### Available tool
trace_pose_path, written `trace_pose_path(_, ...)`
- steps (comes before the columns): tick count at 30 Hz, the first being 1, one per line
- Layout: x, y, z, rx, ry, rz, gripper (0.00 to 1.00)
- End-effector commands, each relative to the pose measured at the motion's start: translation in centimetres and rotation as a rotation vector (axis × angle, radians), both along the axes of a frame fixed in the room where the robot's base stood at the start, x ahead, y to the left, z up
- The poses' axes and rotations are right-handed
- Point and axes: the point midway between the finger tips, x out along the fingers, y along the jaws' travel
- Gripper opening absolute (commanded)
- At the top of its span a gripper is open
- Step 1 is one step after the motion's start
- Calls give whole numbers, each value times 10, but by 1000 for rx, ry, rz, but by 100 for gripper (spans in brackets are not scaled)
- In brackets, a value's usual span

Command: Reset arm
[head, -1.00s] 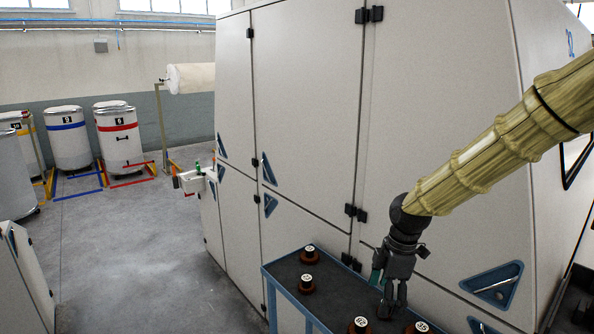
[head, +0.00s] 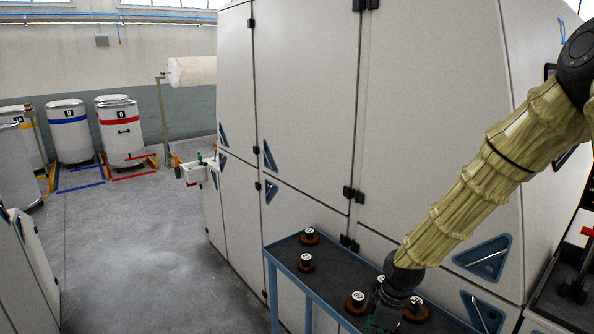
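My arm comes in from the right edge in a tan ribbed sleeve and reaches down to the lower right. My gripper (head: 384,318) is at the bottom of the head view, low over the cart's dark top. Its fingers are cut off or hidden, so I cannot tell whether it is open or shut. The blue-framed cart (head: 287,247) carries several brown-based pieces with white, marked tops. One such piece (head: 356,302) is just left of my gripper, and another (head: 415,311) is just right of it, partly hidden by the wrist.
A tall pale machine cabinet (head: 307,110) stands right behind the cart. Numbered drums (head: 69,135) stand at the back left inside coloured floor frames. The grey floor (head: 140,240) at left is clear. A red-handled item (head: 587,232) shows at the right edge.

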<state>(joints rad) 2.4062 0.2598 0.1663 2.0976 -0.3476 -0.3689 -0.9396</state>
Motion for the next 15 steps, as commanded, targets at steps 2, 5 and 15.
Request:
trace_pose_path(2, -17, 3, -46, 6, 29, -79, 83)
trace_pose_path(5, -41, 7, -95, 11, 56, -200, 83)
trace_pose_path(15, -136, 4, -234, -13, 125, -616, 83)
